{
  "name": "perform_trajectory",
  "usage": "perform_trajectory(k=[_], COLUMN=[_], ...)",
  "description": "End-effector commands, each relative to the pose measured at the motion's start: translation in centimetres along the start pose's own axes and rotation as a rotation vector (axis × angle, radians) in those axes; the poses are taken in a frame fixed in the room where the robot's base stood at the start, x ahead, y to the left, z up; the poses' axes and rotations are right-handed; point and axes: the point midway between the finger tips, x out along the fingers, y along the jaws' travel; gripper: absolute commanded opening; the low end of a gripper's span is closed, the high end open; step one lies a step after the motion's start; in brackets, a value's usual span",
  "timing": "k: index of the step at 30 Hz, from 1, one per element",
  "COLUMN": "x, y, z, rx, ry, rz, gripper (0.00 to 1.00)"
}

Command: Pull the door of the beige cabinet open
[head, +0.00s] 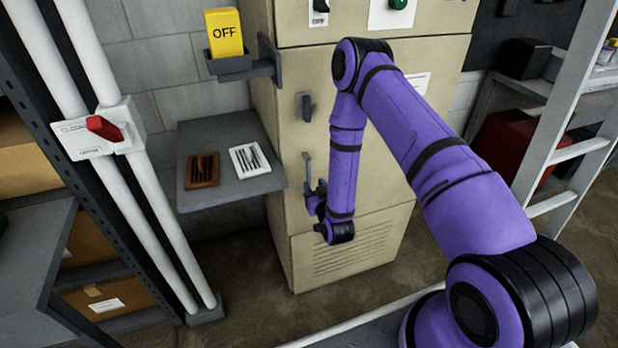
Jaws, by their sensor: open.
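The beige cabinet (284,201) stands upright against the block wall in the middle of the head view. Its door (290,140) looks shut, flush with the front. A grey upright handle (307,166) is on the door's left side, with a dark grey latch-like piece (303,107) above it. My gripper (313,196) is open at the lower end of this handle, pointing left. The view is too small to tell whether the fingers are around the handle or touching it. My purple arm hides much of the door's middle and right.
A grey shelf (215,200) with a brown and a white tray juts out left of the cabinet. A yellow OFF block (225,32) sits in a bracket above it. White pipes (150,195) with a red lever stand further left. A ladder (570,110) stands at right.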

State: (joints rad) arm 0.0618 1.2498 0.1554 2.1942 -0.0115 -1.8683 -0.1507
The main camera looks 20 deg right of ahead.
Motion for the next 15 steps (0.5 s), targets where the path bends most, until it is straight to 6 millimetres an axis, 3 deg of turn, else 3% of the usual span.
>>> perform_trajectory(k=[6,15], x=[3.4,5.1], y=[-0.1,-0.1], z=[-0.1,0.0], rx=[0.000,0.000], ry=[0.002,0.000], rz=[-0.001,-0.002], gripper=[0.40,0.40])
